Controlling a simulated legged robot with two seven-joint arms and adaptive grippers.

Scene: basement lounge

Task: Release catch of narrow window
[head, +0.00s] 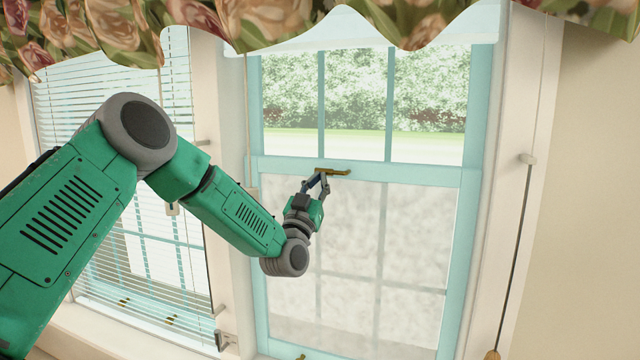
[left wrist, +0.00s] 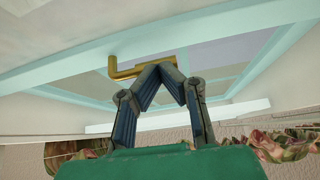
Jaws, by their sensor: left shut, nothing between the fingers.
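The narrow window (head: 385,174) has a light blue frame, with a clear upper pane and a frosted-looking lower pane. Its brass catch (head: 337,172) sits on the middle rail. My left gripper (head: 321,174) is at the left end of the catch, its fingertips together. In the left wrist view the catch (left wrist: 140,68) shows as a gold bar with a bent left end. There the fingertips of my left gripper (left wrist: 160,66) meet right by the bar, overlapping it in the picture. I cannot tell whether they touch it. My right gripper is in neither view.
A wider window with white blinds (head: 100,100) is on the left. A floral valance (head: 280,20) hangs across the top. A cord with a wooden pull (head: 492,355) hangs at the right. Another cord (head: 248,120) hangs at the narrow window's left edge.

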